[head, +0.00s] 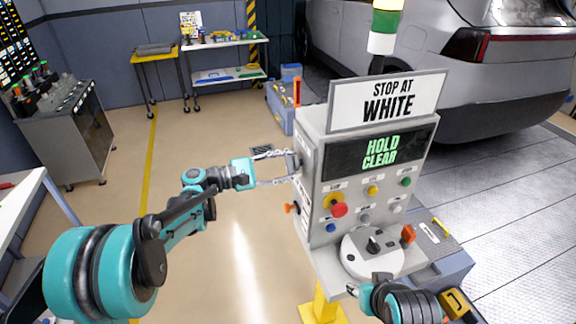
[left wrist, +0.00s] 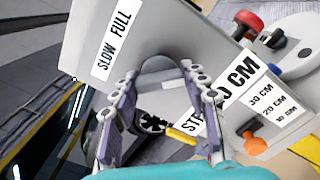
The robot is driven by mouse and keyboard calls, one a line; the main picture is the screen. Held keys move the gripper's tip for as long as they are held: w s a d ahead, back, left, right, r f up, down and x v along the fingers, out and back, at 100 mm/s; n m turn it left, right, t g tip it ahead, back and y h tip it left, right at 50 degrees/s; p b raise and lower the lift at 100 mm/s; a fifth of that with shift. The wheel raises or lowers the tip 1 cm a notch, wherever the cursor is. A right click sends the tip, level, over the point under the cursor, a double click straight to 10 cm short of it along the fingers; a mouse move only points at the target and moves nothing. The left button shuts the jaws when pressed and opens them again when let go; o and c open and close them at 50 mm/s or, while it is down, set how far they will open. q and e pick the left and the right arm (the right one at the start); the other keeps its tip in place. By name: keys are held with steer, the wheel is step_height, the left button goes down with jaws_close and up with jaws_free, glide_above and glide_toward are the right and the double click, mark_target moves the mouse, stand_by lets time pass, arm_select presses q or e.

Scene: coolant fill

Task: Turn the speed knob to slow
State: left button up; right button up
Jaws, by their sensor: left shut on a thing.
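The control box (head: 318,160) stands at centre right in the head view, with the screen (head: 380,150) reading "HOLD CLEAR". My left gripper (head: 288,166) is at the left side wall of the box, closed around a dark grey knob (head: 294,162). In the left wrist view my left gripper (left wrist: 150,82) has a finger on either side of a grey rounded piece (left wrist: 158,64), below a "SLOW FULL" label (left wrist: 115,46). The knob's pointer direction cannot be made out. My right gripper (head: 366,293) is low at the front of the box, its fingers mostly hidden.
The box front carries a red button (head: 339,210), several coloured buttons and a white round dial (head: 372,254). An orange knob (head: 292,208) sticks out low on the left side. A silver car (head: 470,70) stands behind. The floor left of the box is clear.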

stand_by(0.4)
arm_select(q)
steer(key=o, duration=1.2)
steer(key=v, duration=1.2)
